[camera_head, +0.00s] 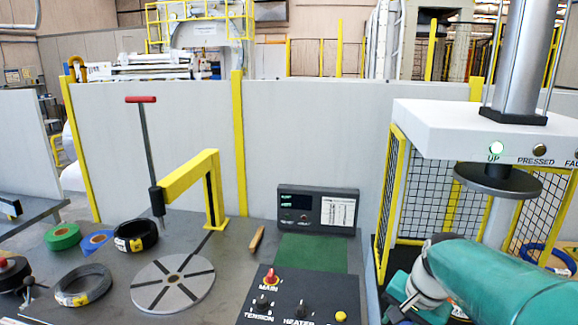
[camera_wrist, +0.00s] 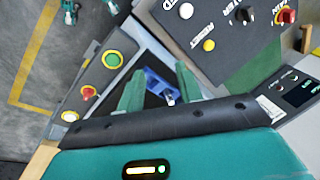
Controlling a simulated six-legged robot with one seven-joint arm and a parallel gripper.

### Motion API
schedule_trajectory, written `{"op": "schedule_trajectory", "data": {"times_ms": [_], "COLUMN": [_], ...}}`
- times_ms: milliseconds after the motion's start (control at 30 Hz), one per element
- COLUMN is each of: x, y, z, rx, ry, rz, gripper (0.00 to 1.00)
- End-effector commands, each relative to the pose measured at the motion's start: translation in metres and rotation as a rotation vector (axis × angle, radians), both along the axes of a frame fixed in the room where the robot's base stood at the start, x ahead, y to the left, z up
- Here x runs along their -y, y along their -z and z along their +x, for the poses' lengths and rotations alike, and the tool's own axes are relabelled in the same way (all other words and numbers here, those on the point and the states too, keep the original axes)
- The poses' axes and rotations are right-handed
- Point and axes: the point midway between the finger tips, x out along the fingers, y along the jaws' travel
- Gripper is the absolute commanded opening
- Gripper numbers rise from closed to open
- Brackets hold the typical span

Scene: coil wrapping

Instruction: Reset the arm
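My arm comes in from the lower right of the head view in teal. My gripper (camera_head: 408,300) is low there, beside the control panel (camera_head: 300,300), and its fingertips are hard to make out. In the wrist view my gripper (camera_wrist: 159,70) shows two green fingers spread apart with a gap between them. A blue item (camera_wrist: 160,86) appears in the gap, over a dark surface; I cannot tell its distance, and neither finger visibly closes on it.
A press (camera_head: 490,140) with its UP light lit stands at the right. The grey table (camera_head: 215,255) holds a slotted disc (camera_head: 172,283), a yellow arm post (camera_head: 213,190), a black coil (camera_head: 136,236), green tape (camera_head: 62,237) and blue tape (camera_head: 97,241). A button box (camera_wrist: 90,95) shows in the wrist view.

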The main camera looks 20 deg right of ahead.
Motion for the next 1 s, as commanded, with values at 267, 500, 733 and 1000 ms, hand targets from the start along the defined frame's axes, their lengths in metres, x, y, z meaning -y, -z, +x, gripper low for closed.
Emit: {"op": "schedule_trajectory", "data": {"times_ms": [267,500,733,1000], "x": [-0.128,-0.187,-0.195,-0.195], "y": [-0.038,-0.047,-0.047,-0.047], "z": [-0.018,-0.047,-0.052,-0.052], "rx": [0.154,0.234,0.242,0.242], "ry": [-0.566,-0.887,-0.935,-0.935], "rz": [-0.211,-0.398,-0.431,-0.431], "gripper": [0.35,0.35,0.35,0.35]}}
